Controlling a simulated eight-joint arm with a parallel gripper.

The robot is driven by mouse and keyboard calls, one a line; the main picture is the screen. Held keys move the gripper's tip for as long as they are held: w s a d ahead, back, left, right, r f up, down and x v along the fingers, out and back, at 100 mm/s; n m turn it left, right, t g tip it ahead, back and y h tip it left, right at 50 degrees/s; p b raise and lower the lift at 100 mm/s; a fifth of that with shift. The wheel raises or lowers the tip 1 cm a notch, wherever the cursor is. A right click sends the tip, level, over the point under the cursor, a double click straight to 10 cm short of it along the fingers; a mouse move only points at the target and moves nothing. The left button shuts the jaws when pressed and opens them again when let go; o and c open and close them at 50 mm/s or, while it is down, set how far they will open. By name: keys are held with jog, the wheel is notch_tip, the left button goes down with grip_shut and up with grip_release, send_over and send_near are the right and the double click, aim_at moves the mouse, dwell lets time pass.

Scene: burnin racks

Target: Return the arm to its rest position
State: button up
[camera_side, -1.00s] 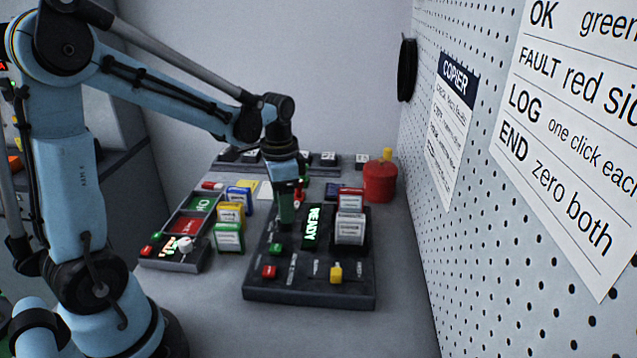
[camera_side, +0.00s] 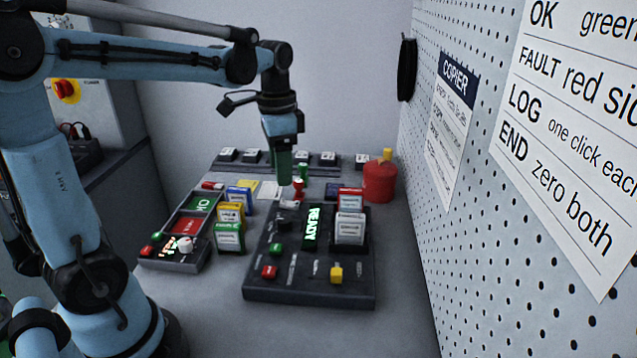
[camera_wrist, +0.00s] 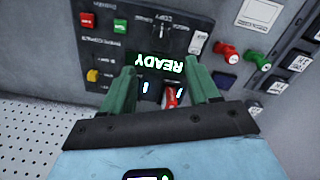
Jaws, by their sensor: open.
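My gripper (camera_side: 284,170) hangs from the raised arm above the back end of the black copier panel, pointing down and clear of it. In the wrist view its two green fingers (camera_wrist: 165,88) are spread apart with nothing held between them. The copier panel (camera_side: 310,290) has a lit green READY display (camera_side: 312,228), also between the fingers in the wrist view (camera_wrist: 158,66). Small cards (camera_side: 350,228) stand in the panel's right side. Red, green and yellow knobs sit on its front part.
Upright yellow and green cards (camera_side: 230,228) stand between the panels. A red canister (camera_side: 380,182) stands at the back right beside the pegboard wall (camera_side: 480,200). Several labelled black blocks line the table's back.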

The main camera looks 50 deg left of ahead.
jog(key=s+d+f+n+t, duration=0.2)
jog(key=s+d+n+t, duration=0.2)
jog(key=d+t, duration=0.3)
jog(key=shift+s+d+f+n, duration=0.35)
jog(key=shift+s+d, duration=0.4)
jog(key=shift+d, duration=0.4)
